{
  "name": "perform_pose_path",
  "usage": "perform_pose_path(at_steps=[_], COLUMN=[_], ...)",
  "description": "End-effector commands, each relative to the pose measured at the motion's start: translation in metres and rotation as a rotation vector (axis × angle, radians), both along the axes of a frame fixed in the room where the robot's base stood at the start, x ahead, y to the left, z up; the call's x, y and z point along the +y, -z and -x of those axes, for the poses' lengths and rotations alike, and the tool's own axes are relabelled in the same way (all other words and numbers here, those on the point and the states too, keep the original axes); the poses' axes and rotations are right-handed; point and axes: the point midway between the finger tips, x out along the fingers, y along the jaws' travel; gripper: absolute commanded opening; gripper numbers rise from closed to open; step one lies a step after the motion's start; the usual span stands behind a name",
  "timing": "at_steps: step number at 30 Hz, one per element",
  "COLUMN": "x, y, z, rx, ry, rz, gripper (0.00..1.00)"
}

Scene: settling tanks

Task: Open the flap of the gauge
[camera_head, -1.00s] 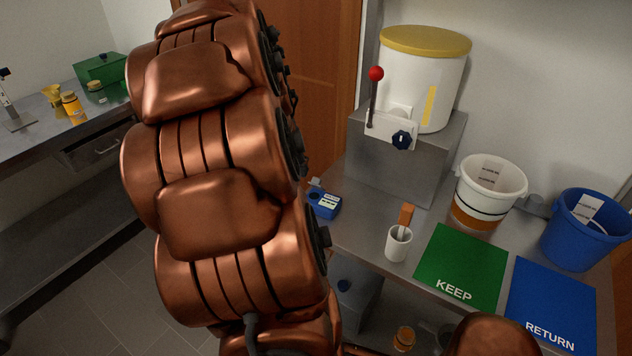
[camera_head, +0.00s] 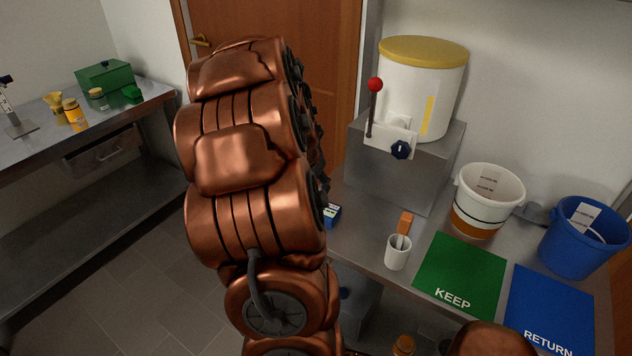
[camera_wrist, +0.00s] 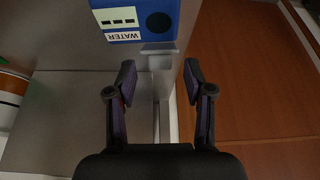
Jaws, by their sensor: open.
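The gauge (camera_head: 331,215) is a small blue box near the left edge of the right bench, largely hidden behind my arm in the head view. In the wrist view the gauge (camera_wrist: 145,22) shows at the top, with a white WATER label upside down and a dark round spot. A grey tab (camera_wrist: 159,48) sticks out from its near side; I cannot tell for sure whether it is the flap. My gripper (camera_wrist: 159,75) is open and empty, its two fingers apart and just short of the tab. The gripper is hidden in the head view.
A white cup (camera_head: 397,252) stands right of the gauge, before a green KEEP mat (camera_head: 462,270) and a blue RETURN mat (camera_head: 550,310). A dispenser (camera_head: 420,95) with a red-knobbed lever stands on a metal block (camera_head: 400,175) behind. A wooden door (camera_wrist: 240,80) lies beyond the bench edge.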

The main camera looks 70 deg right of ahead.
Motion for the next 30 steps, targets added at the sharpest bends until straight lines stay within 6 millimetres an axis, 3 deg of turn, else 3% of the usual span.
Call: perform_pose_path(at_steps=[12,27,30], x=[-0.0036,-0.0036,-0.0036], y=[0.0101,0.01,0.01], z=[0.0007,0.0006,0.0005], rx=[0.0,0.0,0.0], ry=[0.0,0.0,0.0], rz=[-0.001,-0.001,-0.001], gripper=[0.52,0.01,0.0])
